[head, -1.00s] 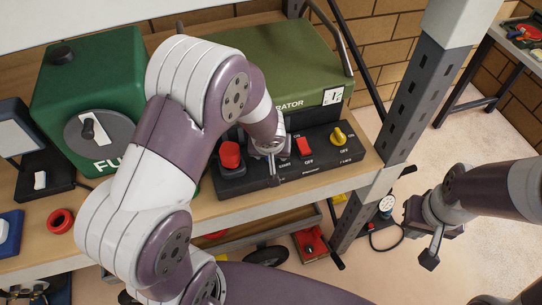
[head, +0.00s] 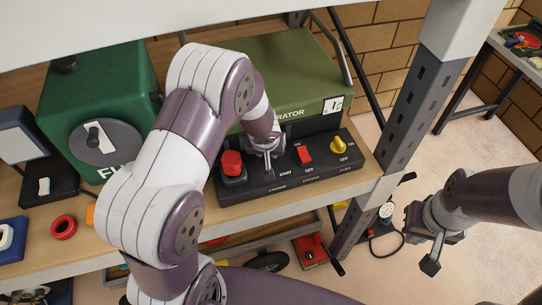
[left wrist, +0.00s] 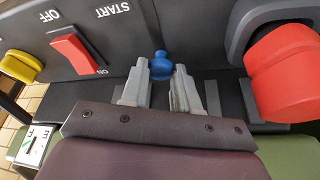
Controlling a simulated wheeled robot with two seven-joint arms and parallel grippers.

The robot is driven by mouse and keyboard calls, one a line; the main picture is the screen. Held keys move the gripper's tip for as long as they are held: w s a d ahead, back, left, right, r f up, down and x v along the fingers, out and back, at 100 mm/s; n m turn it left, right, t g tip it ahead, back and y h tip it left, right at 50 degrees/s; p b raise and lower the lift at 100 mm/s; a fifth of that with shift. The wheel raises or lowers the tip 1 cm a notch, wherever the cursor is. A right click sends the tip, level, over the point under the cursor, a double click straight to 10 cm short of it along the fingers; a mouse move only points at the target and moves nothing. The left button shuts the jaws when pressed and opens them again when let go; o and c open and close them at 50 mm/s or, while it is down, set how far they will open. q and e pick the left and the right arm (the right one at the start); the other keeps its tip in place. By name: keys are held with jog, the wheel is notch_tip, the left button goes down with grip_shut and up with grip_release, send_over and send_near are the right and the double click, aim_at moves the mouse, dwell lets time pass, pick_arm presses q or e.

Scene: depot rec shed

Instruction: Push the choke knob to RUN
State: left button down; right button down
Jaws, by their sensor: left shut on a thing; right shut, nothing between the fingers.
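The choke knob (left wrist: 161,66) is a small blue knob on the dark generator panel (head: 318,179). It shows in the left wrist view between the fingertips of my left gripper (left wrist: 160,74), which is shut on it. In the head view my left gripper (head: 267,152) sits over the panel between the red button and the red switch, and it hides the knob. The word CHOKE shows on the panel below the gripper; I cannot read a RUN mark. My right gripper (head: 431,252) is shut and empty, off to the right of the shelf.
A big red button (head: 232,163) is left of my left gripper; a red switch (head: 305,155) and a yellow fuel knob (head: 339,146) are right of it. The green generator (head: 290,75) stands behind. A green fuel tank (head: 97,105) and a shelf post (head: 405,120) flank the area.

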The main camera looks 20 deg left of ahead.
pick_arm(q)
jog(key=shift+w+a, duration=0.3)
jog(key=shift+w, duration=0.15)
jog(key=shift+s, duration=0.1)
jog(key=shift+d, duration=0.1)
jog(key=c, duration=0.8)
grip_release()
jog(key=p+v, duration=0.2)
jog(key=v, duration=1)
jog(key=shift+s+r, duration=0.2)
jog(key=shift+r, duration=0.1)
